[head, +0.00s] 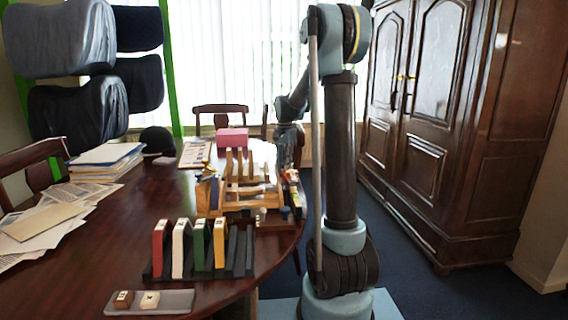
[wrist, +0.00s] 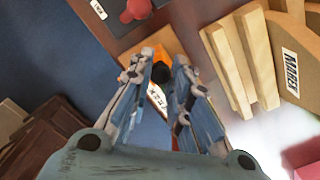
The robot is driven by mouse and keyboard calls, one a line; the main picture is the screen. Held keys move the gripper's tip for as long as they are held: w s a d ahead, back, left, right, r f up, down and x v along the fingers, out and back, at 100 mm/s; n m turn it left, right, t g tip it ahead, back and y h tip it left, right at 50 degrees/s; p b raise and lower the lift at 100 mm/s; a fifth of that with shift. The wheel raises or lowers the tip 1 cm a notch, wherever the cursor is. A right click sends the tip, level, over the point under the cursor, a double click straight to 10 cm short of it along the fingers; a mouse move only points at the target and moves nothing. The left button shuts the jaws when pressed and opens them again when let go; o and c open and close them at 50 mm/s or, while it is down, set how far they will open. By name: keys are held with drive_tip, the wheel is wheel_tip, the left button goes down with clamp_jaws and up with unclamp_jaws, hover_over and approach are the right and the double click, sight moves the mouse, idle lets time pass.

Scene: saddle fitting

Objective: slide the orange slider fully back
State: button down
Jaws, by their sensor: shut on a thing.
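In the wrist view the orange slider (wrist: 156,88) shows between my fingers, with a white lettered label below and a dark knob (wrist: 160,72) at its top. My gripper (wrist: 163,66) is shut on the slider at this knob, one finger on each side. The fingers hide much of the slider and its track. In the head view my gripper (head: 290,152) is at the table's right edge, beside the wooden rack; the slider is too small to make out there.
Pale wooden slats (wrist: 232,70) stand close on the right. A wardrobe (head: 440,130) is at right.

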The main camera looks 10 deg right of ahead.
drive_tip(key=shift+s, duration=0.65)
drive_tip(key=c, duration=1.7)
unclamp_jaws()
drive_tip(key=shift+s, duration=0.1)
wheel_tip(320, 180, up, 12)
drive_tip(key=shift+f, duration=0.1)
